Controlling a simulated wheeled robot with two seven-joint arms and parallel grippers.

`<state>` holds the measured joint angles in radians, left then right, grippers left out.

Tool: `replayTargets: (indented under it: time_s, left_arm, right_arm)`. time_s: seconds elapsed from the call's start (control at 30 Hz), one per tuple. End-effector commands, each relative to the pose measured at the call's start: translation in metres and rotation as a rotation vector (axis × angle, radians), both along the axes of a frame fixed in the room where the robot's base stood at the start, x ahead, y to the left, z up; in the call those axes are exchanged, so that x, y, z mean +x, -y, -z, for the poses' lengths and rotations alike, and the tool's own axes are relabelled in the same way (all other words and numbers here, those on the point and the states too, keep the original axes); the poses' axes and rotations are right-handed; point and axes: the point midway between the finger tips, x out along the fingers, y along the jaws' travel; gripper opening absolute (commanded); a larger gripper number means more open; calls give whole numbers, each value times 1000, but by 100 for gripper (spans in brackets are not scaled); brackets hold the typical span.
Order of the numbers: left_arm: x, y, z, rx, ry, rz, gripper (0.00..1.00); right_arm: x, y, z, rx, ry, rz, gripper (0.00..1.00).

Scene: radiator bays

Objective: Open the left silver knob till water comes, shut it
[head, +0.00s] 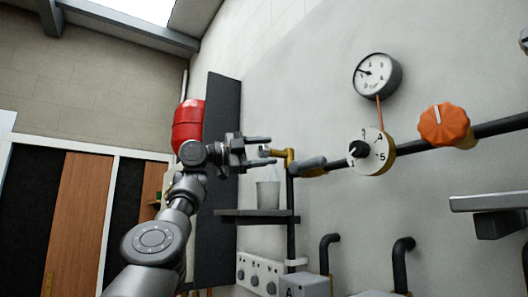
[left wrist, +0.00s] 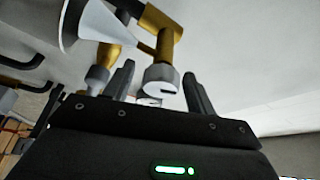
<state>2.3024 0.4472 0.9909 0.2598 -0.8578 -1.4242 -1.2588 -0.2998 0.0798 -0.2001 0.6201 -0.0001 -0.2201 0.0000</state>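A small silver knob (head: 264,152) sits on the end of a brass fitting (head: 286,155) on the wall pipe. In the left wrist view the knob (left wrist: 160,78) has a dark slot in its face. My left gripper (head: 262,153) is open, with its fingers on either side of the knob; I see no clear contact. A grey cup (head: 268,196) stands below on a dark shelf (head: 250,216). A thin pale streak shows between the brass fitting and the cup; I cannot tell surely whether it is water. My right gripper is not in view.
A red tank (head: 188,124) stands behind my left arm. To the right are a grey lever-like part (head: 312,164), a numbered dial (head: 372,152), an orange knob (head: 444,125) and a gauge (head: 377,74). A white panel with several knobs (head: 259,277) is below the shelf.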

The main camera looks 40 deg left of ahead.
Motion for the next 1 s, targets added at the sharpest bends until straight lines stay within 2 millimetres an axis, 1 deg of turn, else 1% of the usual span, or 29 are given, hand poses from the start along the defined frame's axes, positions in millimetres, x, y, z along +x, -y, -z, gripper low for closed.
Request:
replayTargets:
  time_s: [0.17, 0.27, 0.37, 0.53, 0.7, 0.83, 1.0]
  left_arm:
    - [0, 0, 0, 0, 0, 0, 56]
    - [-4, -3, 1, -1, 1, -1, 56]
    - [-14, -11, 4, -3, 1, -2, 56]
    - [-41, -32, 10, -2, 2, -1, 56]
    - [-65, -51, 14, 0, 2, -1, 56]
    - [-78, -60, 15, -1, 2, 0, 56]
    - [-84, -65, 15, -1, 0, 1, 56]
  right_arm:
    - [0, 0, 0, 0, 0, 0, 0]
    - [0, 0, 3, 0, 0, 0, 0]
    - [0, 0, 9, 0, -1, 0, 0]
    - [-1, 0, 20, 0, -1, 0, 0]
    - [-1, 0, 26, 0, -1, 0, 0]
    - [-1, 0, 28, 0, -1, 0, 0]
    - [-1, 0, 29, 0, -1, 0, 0]
